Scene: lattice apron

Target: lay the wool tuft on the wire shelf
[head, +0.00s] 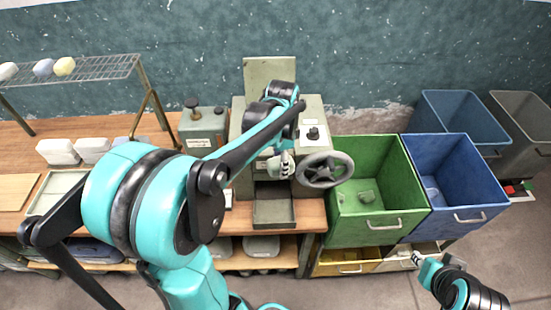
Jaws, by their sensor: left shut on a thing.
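The wire shelf (100,67) stands at the upper left on metal legs above the bench. A yellow tuft (64,66), a lavender tuft (43,67) and a white tuft (7,71) rest on its left part. My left gripper (286,163) is in front of the machine, left of its handwheel, far to the right of the shelf. It is shut on a small pale thing that looks like the wool tuft; the fingers hide much of it. My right gripper (417,257) is low at the right, away from the shelf; its jaws are too small to read.
The grey-green machine (256,75) has a handwheel (324,170) and an open tray (273,210). A green bin (375,222) and a blue bin (470,196) stand at its right. White blocks (58,150) lie below the shelf. The shelf's right part is bare.

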